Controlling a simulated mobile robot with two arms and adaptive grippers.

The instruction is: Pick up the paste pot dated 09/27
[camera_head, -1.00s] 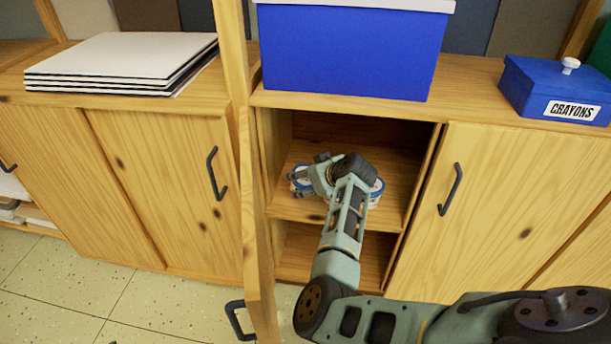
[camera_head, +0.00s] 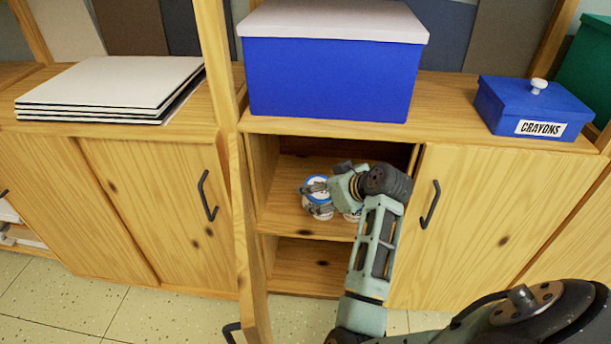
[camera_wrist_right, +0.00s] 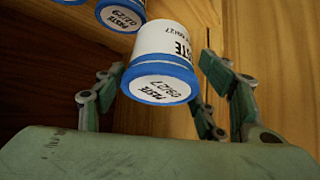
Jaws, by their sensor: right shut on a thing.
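The paste pot dated 09/27 (camera_wrist_right: 160,60) is white with a blue-rimmed lid reading "PASTE 09/27". In the right wrist view it sits between the fingers of my right gripper (camera_wrist_right: 165,100), which is shut on it. In the head view my right gripper (camera_head: 322,196) is inside the open cupboard, with the held pot (camera_head: 318,183) at its fingers, partly covered by them. A second paste pot (camera_wrist_right: 122,16), dated 01/29, is beside it at the upper left of the wrist view. A third pot's edge is cut off there. My left gripper is not in view.
The cupboard has an upper shelf (camera_head: 283,213) and a lower compartment (camera_head: 305,262). Its open door (camera_head: 247,240) stands on the left. A large blue box (camera_head: 330,80) and a blue crayons box (camera_head: 535,108) stand on top. White boards (camera_head: 110,85) lie at left.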

